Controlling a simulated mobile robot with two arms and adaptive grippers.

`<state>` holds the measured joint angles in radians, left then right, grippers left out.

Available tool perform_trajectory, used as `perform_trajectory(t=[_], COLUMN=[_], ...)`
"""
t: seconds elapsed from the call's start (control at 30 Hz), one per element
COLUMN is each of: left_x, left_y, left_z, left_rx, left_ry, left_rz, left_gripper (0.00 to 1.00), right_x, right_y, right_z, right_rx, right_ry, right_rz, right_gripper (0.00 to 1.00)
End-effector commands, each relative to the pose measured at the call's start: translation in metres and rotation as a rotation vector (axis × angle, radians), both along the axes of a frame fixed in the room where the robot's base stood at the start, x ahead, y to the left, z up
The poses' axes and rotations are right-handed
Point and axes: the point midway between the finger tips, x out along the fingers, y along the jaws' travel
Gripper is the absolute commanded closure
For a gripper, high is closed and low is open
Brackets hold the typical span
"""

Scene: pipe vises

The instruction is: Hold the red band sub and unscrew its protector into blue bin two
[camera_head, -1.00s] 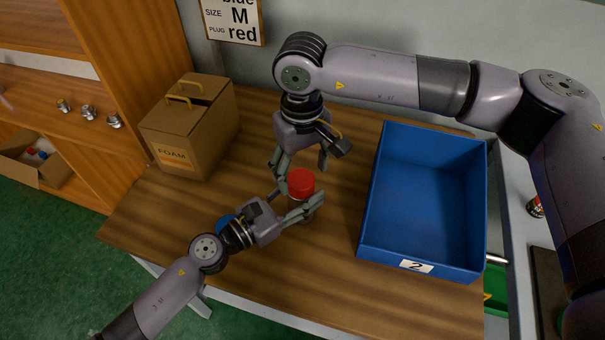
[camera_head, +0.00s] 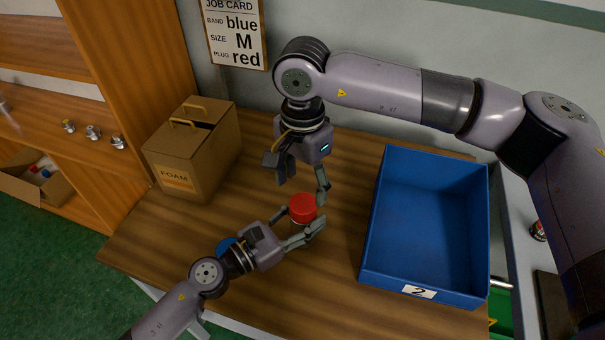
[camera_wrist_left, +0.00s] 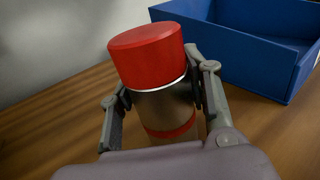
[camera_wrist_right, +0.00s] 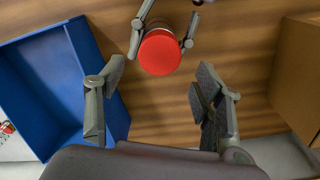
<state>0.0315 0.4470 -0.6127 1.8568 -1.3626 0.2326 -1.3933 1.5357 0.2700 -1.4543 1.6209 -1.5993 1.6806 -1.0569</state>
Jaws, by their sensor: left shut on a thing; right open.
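The sub (camera_wrist_left: 165,105) stands upright on the wooden table, a dark metal cylinder with a red band (camera_wrist_left: 172,130) low on its body. Its red protector (camera_head: 302,207) caps the top, above a thin bright ring. My left gripper (camera_head: 305,226) is shut on the sub's body from the side, below the protector. My right gripper (camera_head: 304,190) is open, pointing down over the protector; in the right wrist view the red protector (camera_wrist_right: 159,52) shows beyond its spread fingers, not gripped. Blue bin two (camera_head: 373,265), labelled 2, stands to the right; its visible floor is empty.
A cardboard FOAM box (camera_head: 193,150) stands at the back left of the table. A blue round thing (camera_head: 226,245) is partly hidden by my left arm. A job card (camera_head: 235,33) hangs on the wall. Bare table lies between sub and bin.

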Motion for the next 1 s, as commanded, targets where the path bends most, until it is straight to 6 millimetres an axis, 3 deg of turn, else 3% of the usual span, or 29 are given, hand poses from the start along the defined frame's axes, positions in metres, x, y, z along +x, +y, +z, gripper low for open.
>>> perform_trajectory(t=[0.6, 0.8, 1.0], left_x=[-0.001, -0.001, 0.0], left_y=[-0.001, -0.001, -0.001], left_z=[0.0, 0.0, 0.0], left_rx=[-0.001, -0.001, -0.002], left_ry=[0.002, 0.002, 0.001], left_rz=[-0.002, -0.002, -0.002], left_gripper=[1.0, 1.0, 1.0], right_x=[0.001, 0.001, 0.001], right_y=[0.001, 0.001, 0.001], right_z=[0.011, 0.013, 0.011], right_rx=[-0.002, -0.002, -0.003], right_ry=[0.0, 0.0, 0.001], right_rz=[-1.186, -1.439, -1.538], right_gripper=[0.38, 0.38, 0.38])
